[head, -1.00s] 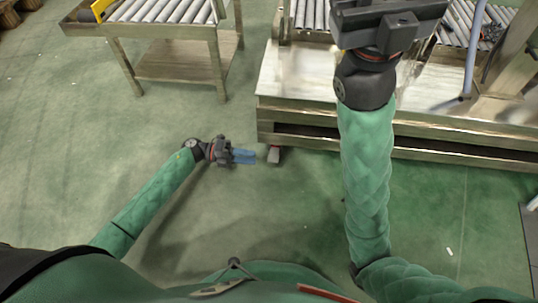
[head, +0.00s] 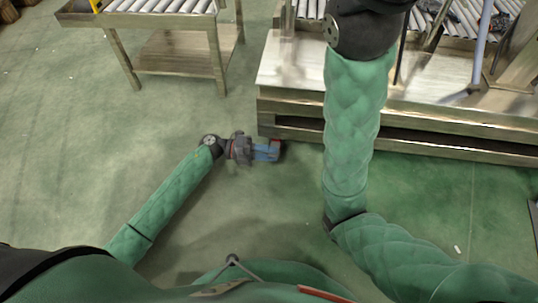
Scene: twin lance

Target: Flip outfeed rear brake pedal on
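The brake pedal (head: 277,144) is a small piece with a reddish top, low at the left front corner of the long wooden-framed conveyor stand. My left gripper (head: 268,153) has blue fingers and is low, right at the pedal. Its fingertips overlap the pedal in the head view and hide most of it; I cannot tell if they touch. The fingers look close together, but I cannot tell if they are fully shut. My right arm reaches up over the stand, and its gripper is beyond the top edge of the view.
The conveyor stand (head: 290,66) has a pale lower deck and rollers at the top right. A separate roller table (head: 180,55) with a lower shelf stands at the upper left. The green floor (head: 60,150) at left is clear.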

